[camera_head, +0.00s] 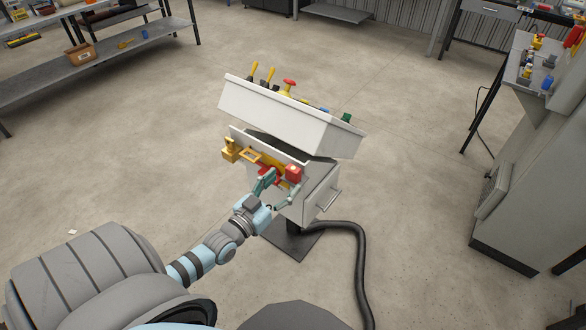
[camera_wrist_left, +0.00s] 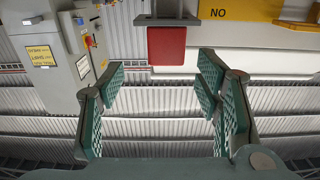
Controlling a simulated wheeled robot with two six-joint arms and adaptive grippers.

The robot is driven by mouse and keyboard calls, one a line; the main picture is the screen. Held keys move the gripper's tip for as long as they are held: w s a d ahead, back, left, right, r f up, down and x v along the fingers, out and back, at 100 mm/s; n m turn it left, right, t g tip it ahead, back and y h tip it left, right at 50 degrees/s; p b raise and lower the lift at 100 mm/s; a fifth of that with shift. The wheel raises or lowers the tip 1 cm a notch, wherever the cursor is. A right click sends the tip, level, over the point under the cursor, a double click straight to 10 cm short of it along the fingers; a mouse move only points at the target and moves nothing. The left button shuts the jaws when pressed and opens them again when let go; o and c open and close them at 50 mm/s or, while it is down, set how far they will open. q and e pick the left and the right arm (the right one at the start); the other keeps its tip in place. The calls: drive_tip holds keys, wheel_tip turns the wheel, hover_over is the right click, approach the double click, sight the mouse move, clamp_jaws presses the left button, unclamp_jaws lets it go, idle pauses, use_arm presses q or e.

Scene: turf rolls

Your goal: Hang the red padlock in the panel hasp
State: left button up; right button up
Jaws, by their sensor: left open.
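The red padlock (camera_head: 293,172) is a small red block at the right end of the lockout row on the console front. In the left wrist view a red block (camera_wrist_left: 166,46), which looks like the padlock, sits against a grey part, beyond the fingertips. My left gripper (camera_head: 278,190) is open just below and beside it in the head view. Its green fingers (camera_wrist_left: 163,76) stand wide apart with nothing between them. I cannot make out the shackle. I cannot tell which part is the panel hasp.
The pale console (camera_head: 285,108) has a slanted top with yellow levers and a red button. A yellow padlock (camera_head: 230,149) hangs at its left, beside a yellow frame (camera_head: 250,156). A black hose (camera_head: 361,265) runs on the floor. A grey cabinet (camera_head: 535,160) stands right.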

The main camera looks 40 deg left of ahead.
sight(290, 173)
use_arm(q)
drive_tip(key=w+b, duration=0.1)
drive_tip(key=w, duration=0.1)
drive_tip(key=w+b, duration=0.1)
drive_tip(key=w, duration=0.1)
drive_tip(key=w+b, duration=0.1)
drive_tip(key=w, duration=0.1)
drive_tip(key=shift+w+a+f, duration=0.1)
drive_tip(key=shift+a+f, duration=0.1)
drive_tip(key=shift+a, duration=0.2)
drive_tip(key=shift+w, duration=0.1)
drive_tip(key=shift+r, duration=0.15)
drive_tip(key=c, duration=1.3)
